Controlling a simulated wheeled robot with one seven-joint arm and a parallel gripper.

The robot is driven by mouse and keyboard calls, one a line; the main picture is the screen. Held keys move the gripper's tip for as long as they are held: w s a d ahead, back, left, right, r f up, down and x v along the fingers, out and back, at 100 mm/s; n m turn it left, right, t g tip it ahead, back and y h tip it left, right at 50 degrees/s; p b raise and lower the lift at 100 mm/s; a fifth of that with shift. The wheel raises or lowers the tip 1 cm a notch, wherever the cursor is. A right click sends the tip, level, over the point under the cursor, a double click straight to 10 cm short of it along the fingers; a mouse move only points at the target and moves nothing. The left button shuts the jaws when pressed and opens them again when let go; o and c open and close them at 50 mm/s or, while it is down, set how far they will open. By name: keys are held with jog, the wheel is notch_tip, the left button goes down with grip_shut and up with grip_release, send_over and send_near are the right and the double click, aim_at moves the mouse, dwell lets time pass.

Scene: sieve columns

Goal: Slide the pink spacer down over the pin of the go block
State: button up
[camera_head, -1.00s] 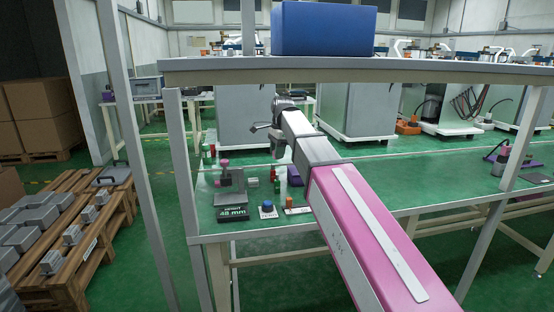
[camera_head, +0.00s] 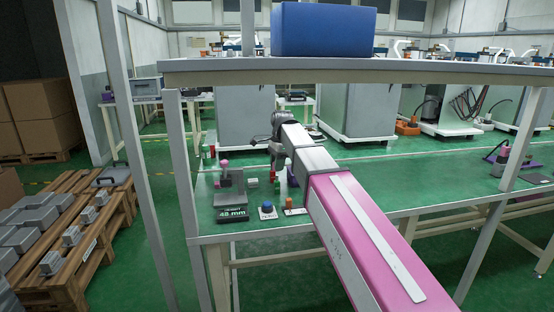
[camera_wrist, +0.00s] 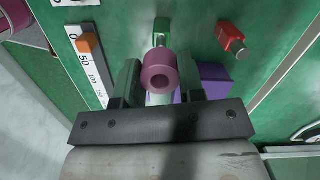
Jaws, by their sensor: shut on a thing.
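I cannot tell whether the hole lines up with a pin. A red block (camera_wrist: 231,38) with a short pin stands to its right. In the head view my gripper (camera_head: 277,163) is over the green table, and the held spacer cannot be made out.
A purple block (camera_wrist: 214,75) is close behind the right finger. A scale with an orange slider (camera_wrist: 87,43) lies at the left. In the head view, a grey gauge marked 48 mm (camera_head: 232,213) and a blue knob (camera_head: 267,206) stand left of the arm. A shelf (camera_head: 420,70) spans above.

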jog(key=shift+f, duration=0.6)
jog(key=shift+f, duration=1.8)
dwell(1.0)
jog(key=o, duration=1)
jog(key=shift+r, duration=0.1)
jog(key=r, duration=0.7)
jog(key=d+r, duration=0.1)
jog(key=r, duration=0.2)
jog(key=shift+w+r, duration=0.3)
jog(key=shift+w, duration=0.05)
